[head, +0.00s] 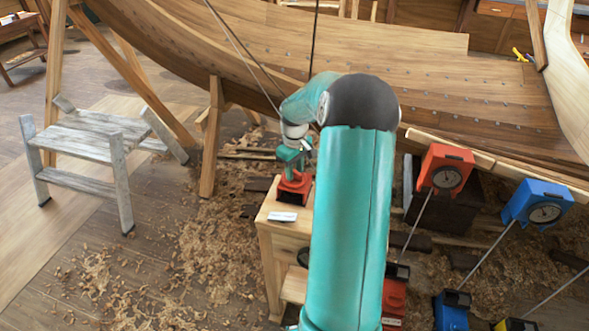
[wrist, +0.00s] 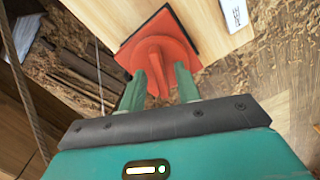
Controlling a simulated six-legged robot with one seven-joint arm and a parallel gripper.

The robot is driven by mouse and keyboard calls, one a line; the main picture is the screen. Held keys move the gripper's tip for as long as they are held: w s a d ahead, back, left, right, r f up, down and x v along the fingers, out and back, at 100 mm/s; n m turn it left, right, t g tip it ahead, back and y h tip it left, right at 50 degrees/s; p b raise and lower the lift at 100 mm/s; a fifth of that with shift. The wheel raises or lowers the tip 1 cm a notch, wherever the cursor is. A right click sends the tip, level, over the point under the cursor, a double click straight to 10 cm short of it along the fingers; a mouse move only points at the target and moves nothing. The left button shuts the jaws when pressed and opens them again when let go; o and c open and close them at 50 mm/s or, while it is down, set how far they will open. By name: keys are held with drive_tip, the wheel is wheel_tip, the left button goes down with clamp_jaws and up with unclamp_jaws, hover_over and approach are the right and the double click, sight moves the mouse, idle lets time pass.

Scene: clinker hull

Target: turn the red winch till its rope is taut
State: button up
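A red fitting with a raised handle (wrist: 153,52) and a square base stands on a wooden stand; the head view shows it too (head: 293,187). My gripper (wrist: 162,80) reaches down to it, its two green fingers on either side of the handle. Whether they press on it is not clear. In the head view my gripper (head: 291,160) is small and partly hidden by my arm. A red box (head: 394,297) sits low beside my arm, partly hidden, with a thin straight line rising to a red dial (head: 445,168). I cannot tell the dial's reading.
The wooden stand (head: 283,228) carries a white card (head: 283,216). A blue dial (head: 538,203) and a blue box (head: 452,310) are at right. The clinker hull (head: 400,65) spans the back. A grey step stool (head: 85,145) stands left, with shavings on the floor.

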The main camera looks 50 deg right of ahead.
clamp_jaws()
drive_tip(key=shift+m, duration=0.4)
drive_tip(key=m, duration=0.2)
drive_tip(key=shift+m, duration=2.1)
drive_tip(key=shift+r, duration=0.1)
unclamp_jaws()
